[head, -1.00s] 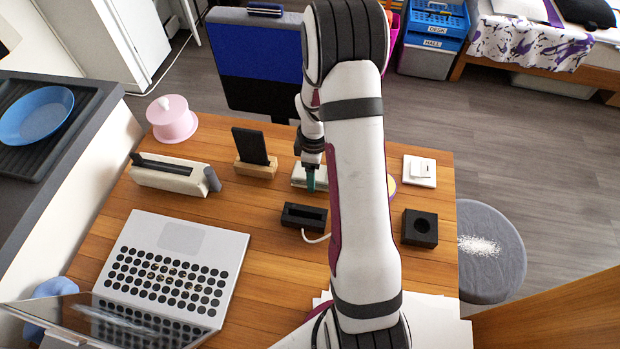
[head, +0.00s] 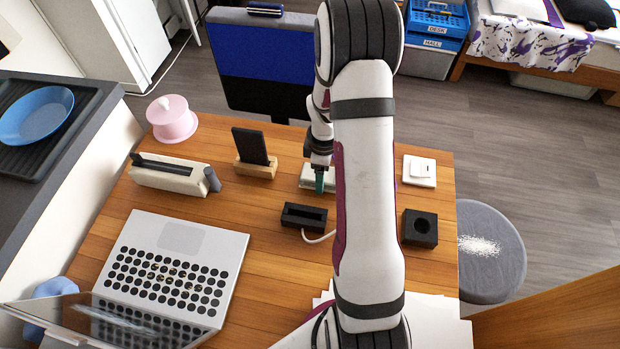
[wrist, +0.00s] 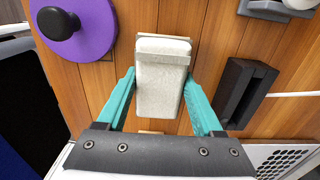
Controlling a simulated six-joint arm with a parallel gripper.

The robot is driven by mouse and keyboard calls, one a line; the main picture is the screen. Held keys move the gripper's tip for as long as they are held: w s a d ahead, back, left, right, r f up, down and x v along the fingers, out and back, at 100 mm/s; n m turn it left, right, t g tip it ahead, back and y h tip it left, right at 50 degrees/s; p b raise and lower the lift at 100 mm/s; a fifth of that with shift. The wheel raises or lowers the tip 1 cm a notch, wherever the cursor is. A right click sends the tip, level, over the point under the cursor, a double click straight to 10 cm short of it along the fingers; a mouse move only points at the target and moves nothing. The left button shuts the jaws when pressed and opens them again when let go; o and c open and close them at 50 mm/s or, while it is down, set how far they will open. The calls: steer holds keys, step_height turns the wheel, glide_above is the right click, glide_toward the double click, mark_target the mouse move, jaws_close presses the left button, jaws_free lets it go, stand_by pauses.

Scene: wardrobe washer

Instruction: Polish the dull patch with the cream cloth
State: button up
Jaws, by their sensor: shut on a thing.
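The cream cloth (wrist: 162,80) shows in the wrist view as a thick, speckled off-white pad. My gripper (wrist: 160,88) has its teal fingers on both sides of it and is shut on it. In the head view my gripper (head: 320,182) is low over the table's far middle, with part of the pale cloth (head: 305,178) beside the fingers. I cannot tell whether the cloth touches the tabletop. I cannot make out the dull patch in either view; my arm hides part of the table.
A black dock (head: 304,216) with a white cable lies just in front of the gripper. A phone stand (head: 255,165) is to the left, and a laptop (head: 175,265) nearer. A purple disc with a black knob (wrist: 75,30) lies nearby. A black block (head: 420,228) and white switch (head: 419,170) are right.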

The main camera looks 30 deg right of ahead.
steer(key=shift+w+a, duration=2.1)
steer(key=shift+a, duration=0.05)
steer(key=shift+r, duration=0.1)
steer(key=shift+r, duration=0.65)
steer(key=shift+r, duration=0.1)
steer(key=shift+r, duration=1.4)
steer(key=shift+r, duration=2)
